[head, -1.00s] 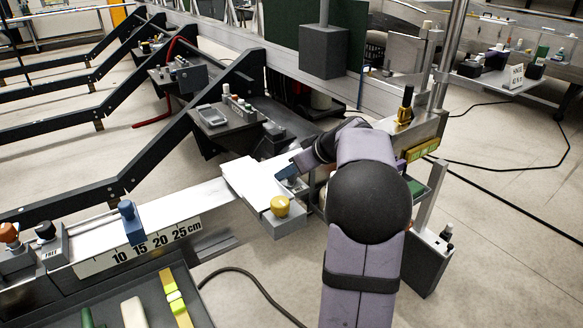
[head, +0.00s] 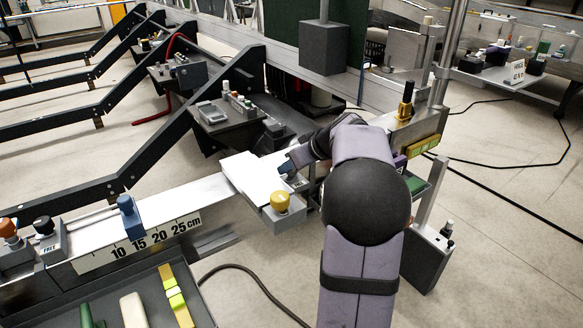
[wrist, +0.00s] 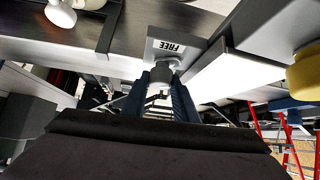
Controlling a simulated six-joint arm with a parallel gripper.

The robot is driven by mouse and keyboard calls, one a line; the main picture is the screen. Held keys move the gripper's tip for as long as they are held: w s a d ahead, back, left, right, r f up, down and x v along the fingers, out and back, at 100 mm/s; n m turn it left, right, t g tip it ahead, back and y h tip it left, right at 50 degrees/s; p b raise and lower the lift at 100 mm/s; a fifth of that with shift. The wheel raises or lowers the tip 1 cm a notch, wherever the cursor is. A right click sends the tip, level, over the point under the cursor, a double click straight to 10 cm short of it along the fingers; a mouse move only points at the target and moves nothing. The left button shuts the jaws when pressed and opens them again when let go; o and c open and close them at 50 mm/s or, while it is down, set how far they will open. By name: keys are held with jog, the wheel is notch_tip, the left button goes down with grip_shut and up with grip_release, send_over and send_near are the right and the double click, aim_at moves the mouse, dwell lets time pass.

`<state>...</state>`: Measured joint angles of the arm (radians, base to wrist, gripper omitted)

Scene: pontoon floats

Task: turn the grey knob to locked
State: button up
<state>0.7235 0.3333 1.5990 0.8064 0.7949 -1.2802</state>
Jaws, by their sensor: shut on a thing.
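The grey knob (wrist: 164,71) shows in the wrist view, on a light grey block with a plate reading FREE (wrist: 172,46), which appears upside down there. My gripper (wrist: 162,82) is shut on the knob, one blue finger on each side of it. In the head view my gripper (head: 287,169) reaches in just behind the white-topped block with the yellow knob. My arm hides the grey knob there, so its pointer direction cannot be told.
A yellow knob (head: 280,201) stands close in front of my gripper; it also shows in the wrist view (wrist: 304,72). A blue slider (head: 130,217) sits on the cm scale at left. A dark tray (head: 200,290) holds tools. A metal post (head: 452,60) rises behind my arm.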

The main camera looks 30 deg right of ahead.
jog(key=shift+a+m+h+b, duration=0.1)
jog(key=shift+m+h+b, duration=0.35)
jog(key=shift+m+h, duration=0.45)
jog(key=shift+r+m+h+p, duration=0.15)
jog(key=shift+m+h+p, duration=0.55)
jog(key=shift+m+p, duration=0.5)
jog(key=m+p, duration=0.1)
jog(key=p, duration=0.2)
jog(key=shift+r+g+h, duration=0.1)
jog(key=shift+g+h, duration=0.3)
jog(key=p, duration=0.4)
jog(key=shift+s+d+m+h, duration=0.1)
jog(key=shift+d+m+h, duration=0.1)
jog(key=shift+m+h, duration=0.15)
jog(key=p, duration=0.3)
jog(key=shift+f+m, duration=0.25)
jog(key=shift+m, duration=0.1)
jog(key=o, duration=1.1)
jog(key=shift+c, duration=0.2)
jog(key=shift+a+r, duration=0.1)
